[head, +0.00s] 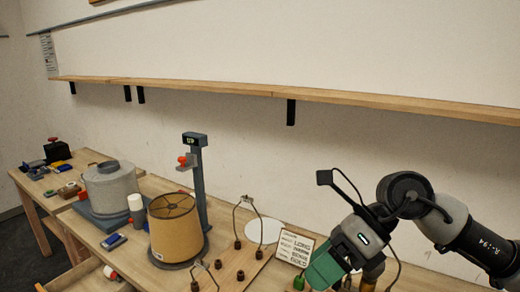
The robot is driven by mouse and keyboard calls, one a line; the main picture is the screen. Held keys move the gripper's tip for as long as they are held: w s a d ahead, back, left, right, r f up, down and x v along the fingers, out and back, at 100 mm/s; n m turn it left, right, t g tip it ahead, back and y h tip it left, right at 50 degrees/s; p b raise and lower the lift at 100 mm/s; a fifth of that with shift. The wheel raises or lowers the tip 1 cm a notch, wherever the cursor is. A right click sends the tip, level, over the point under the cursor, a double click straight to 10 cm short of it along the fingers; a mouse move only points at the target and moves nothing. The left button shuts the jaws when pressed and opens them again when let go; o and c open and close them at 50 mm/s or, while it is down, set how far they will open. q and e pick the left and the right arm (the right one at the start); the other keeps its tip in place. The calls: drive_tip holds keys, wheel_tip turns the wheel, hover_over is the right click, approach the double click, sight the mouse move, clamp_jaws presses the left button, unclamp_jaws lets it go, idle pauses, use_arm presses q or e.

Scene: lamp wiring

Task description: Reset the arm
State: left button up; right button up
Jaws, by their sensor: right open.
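My right arm comes in from the right, and its gripper (346,262) hangs over the front right of the table, tilted downward. Its jaws are open, and I see nothing held between them; the fingertips are hard to make out. A green piece (322,270) shows just left of the gripper, close to it or overlapping it in the picture. A white printed card (294,248) stands left of that. My left gripper is not in view.
A tan lampshade (177,229) stands left of a wooden board (236,266) with wire frames. A grey post (198,182) rises behind the shade. A grey drum (111,188) is farther left. A wooden shelf (230,88) runs along the wall above.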

drive_tip(key=s+a+r+m+t+y, duration=0.1)
drive_tip(key=a+r+m+t+y, duration=0.35)
drive_tip(key=a+m+y, duration=0.65)
drive_tip(key=w+d+f+m+t+h, duration=0.2)
drive_tip(key=d+f+m+t+h, duration=0.6)
drive_tip(key=m, duration=0.7)
drive_tip(key=w+d+f+m+t+h, duration=0.2)
drive_tip(key=d+f+m+t+h, duration=0.4)
drive_tip(key=d+f+m+h, duration=0.65)
drive_tip(key=s+d+f+m+g, duration=0.1)
drive_tip(key=s+f+m+g, duration=0.3)
drive_tip(key=s+f+g, duration=0.55)
drive_tip(key=s+d+f+m+g, duration=0.1)
drive_tip(key=s+f+m+g, duration=0.4)
drive_tip(key=s, duration=0.8)
wheel_tip(320, 180, down, 25)
drive_tip(key=n, duration=0.2)
drive_tip(key=s+d+f+g, duration=0.1)
drive_tip(key=s+d+f, duration=0.1)
drive_tip(key=s+f, duration=1.4)
drive_tip(key=shift+d+f, duration=0.15)
drive_tip(key=shift+f, duration=0.75)
